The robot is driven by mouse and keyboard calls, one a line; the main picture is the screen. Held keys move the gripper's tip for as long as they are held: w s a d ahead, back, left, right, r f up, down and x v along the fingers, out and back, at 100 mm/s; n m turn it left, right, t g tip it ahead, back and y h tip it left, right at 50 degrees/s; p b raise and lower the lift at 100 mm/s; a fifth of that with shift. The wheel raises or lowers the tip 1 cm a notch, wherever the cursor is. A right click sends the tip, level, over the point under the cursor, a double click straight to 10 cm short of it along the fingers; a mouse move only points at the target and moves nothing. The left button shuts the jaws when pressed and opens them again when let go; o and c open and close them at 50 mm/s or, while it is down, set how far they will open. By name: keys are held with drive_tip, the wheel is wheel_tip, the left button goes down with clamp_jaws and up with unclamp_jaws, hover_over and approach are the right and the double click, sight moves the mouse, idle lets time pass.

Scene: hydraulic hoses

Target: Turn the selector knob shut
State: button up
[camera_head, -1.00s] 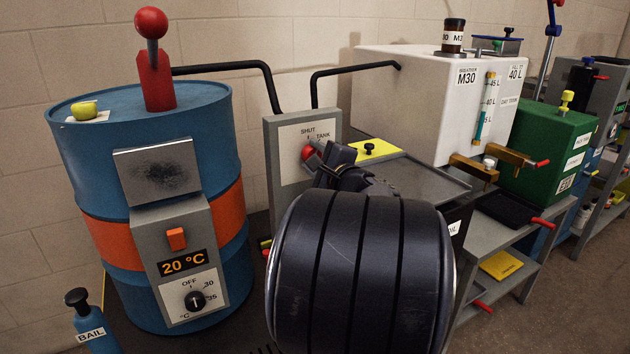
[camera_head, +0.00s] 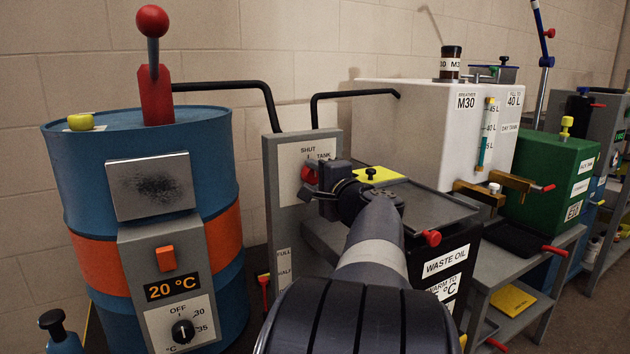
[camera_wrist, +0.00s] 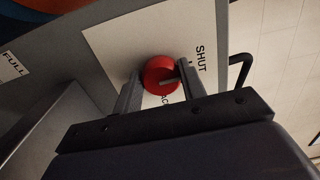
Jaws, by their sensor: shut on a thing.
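The red selector knob (camera_head: 309,173) sits on a white label plate (camera_head: 296,158) on the grey upright panel (camera_head: 270,188). The words SHUT and TANK show above the knob. My gripper (camera_head: 318,181) is at the panel and partly covers the knob in the head view. In the wrist view the round red knob (camera_wrist: 160,75) lies between the two fingers of my gripper (camera_wrist: 161,84), which are shut on it. A third word is partly hidden by the gripper.
A blue drum (camera_head: 85,170) with an orange band and a 20 °C control box (camera_head: 170,265) stands left. A white M30 tank (camera_head: 420,130) stands right of the panel. A WASTE OIL container (camera_head: 425,270) stands below it. Black pipes (camera_head: 235,87) run above the panel.

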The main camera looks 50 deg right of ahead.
drive_tip(key=o, duration=1)
drive_tip(key=p+v, duration=0.1)
drive_tip(key=v, duration=0.9)
drive_tip(key=shift+s+a+p, duration=0.1)
drive_tip(key=shift+s+p, duration=0.25)
drive_tip(key=shift+s, duration=0.05)
drive_tip(key=shift+w, duration=0.1)
drive_tip(key=b+x, duration=0.1)
drive_tip(key=x, duration=0.8)
drive_tip(key=shift+w+f+b, duration=0.1)
drive_tip(key=shift+w+b, duration=0.25)
drive_tip(key=shift+w, duration=0.05)
drive_tip(key=shift+w+d, duration=0.25)
drive_tip(key=shift+w, duration=0.15)
